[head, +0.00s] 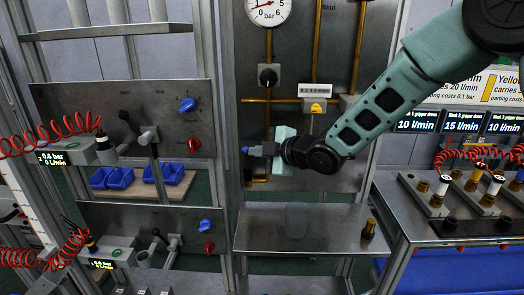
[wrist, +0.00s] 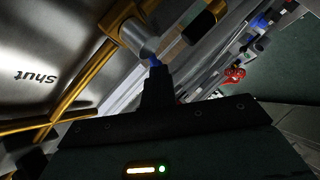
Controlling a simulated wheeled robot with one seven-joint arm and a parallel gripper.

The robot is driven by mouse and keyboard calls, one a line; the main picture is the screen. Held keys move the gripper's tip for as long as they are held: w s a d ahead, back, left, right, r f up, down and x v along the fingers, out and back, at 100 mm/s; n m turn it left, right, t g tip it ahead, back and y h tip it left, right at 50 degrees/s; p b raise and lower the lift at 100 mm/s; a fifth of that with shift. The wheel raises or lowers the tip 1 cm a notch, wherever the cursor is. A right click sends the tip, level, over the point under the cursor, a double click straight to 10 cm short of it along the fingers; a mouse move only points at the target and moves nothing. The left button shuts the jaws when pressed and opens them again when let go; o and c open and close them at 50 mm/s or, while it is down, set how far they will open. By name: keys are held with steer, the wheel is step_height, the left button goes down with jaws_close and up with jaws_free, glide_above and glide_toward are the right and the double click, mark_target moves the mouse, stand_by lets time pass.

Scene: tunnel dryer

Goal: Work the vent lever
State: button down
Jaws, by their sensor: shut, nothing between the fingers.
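My gripper (head: 256,150) is shut and empty in front of the steel pipe panel (head: 240,60), pointing left. It also shows in the wrist view (wrist: 157,88). A small blue piece (head: 245,150) shows at the fingertips, and in the wrist view (wrist: 155,62) it lies between the fingertips and a grey round fitting (wrist: 135,38) on a brass pipe. It may be the end of the vent lever; I cannot tell. Whether the fingers touch it is unclear. My gripper and wrist hide the pipework behind them in the head view. A "Shut" label (wrist: 36,77) appears upside down in the wrist view.
A pressure gauge (head: 268,8), a black knob (head: 268,75) and a yellow-marked box (head: 317,106) are on the panel. A steel shelf (head: 300,225) below carries a small dark fitting (head: 369,229) at its right. Panels with blue and red knobs stand left; a bench (head: 400,215) stands right.

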steer(key=shift+w+d+r, duration=0.1)
steer(key=shift+d, duration=0.05)
steer(key=shift+d+r, duration=0.3)
steer(key=shift+d, duration=0.35)
